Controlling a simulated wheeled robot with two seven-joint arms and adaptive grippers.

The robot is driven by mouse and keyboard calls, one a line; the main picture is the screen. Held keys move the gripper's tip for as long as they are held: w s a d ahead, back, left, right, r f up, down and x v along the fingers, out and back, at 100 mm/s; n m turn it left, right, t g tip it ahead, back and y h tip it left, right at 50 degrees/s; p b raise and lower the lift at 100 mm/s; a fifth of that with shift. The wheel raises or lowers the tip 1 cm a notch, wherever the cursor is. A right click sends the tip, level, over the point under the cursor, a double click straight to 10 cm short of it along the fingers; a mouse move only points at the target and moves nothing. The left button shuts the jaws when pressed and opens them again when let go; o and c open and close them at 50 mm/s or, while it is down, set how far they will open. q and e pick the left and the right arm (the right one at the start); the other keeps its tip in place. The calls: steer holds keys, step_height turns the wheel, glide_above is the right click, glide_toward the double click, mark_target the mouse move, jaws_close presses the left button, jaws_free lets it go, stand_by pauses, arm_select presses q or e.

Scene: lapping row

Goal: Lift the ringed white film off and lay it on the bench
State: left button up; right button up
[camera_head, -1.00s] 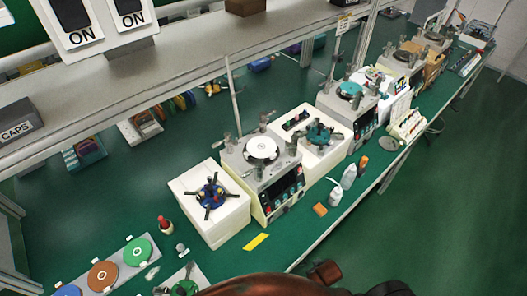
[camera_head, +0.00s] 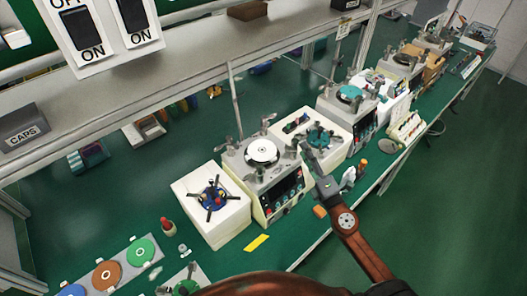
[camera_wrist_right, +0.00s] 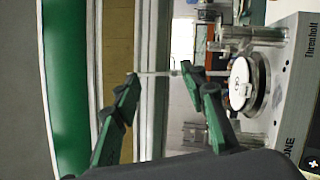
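The ringed white film (camera_head: 262,151) is a round white disc with a small ring mark at its centre. It lies on the round plate of a grey-topped lapping machine (camera_head: 258,187). The film also shows at the right in the right wrist view (camera_wrist_right: 241,84), lying on the dark-edged plate. My right gripper (camera_head: 304,148) is to the right of the film in the head view, apart from it. In the wrist view its green-sided fingers (camera_wrist_right: 160,75) are spread with nothing between them. My left gripper is in neither view. The green bench (camera_head: 225,262) runs under the machines.
A white block with a blue-hubbed fixture (camera_head: 212,196) stands left of the machine. A yellow strip (camera_head: 257,243) lies in front. Green (camera_head: 141,250) and brown (camera_head: 104,274) discs lie at lower left. A white bottle (camera_head: 348,177) stands near my right arm. A shelf (camera_head: 190,70) runs overhead.

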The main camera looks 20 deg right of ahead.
steer(key=a+n+g+y, duration=0.1)
steer(key=a+n+y, duration=0.35)
steer(key=n, duration=0.25)
steer(key=n+g, duration=0.6)
steer(key=n, duration=0.5)
glide_toward(275, 160)
steer(key=a, duration=0.2)
steer(key=shift+h, duration=0.45)
steer(key=x, duration=0.2)
steer(key=p+x, duration=0.1)
steer(key=x, duration=0.1)
steer(key=d+p+x, duration=0.1)
steer(key=x, duration=0.1)
steer(key=shift+w+r, duration=0.15)
steer(key=shift+w, duration=0.45)
steer(key=shift+w+a+f, duration=0.2)
steer(key=shift+w+f, duration=0.05)
steer(key=shift+w, duration=0.05)
steer(key=shift+c, duration=0.2)
jaws_close()
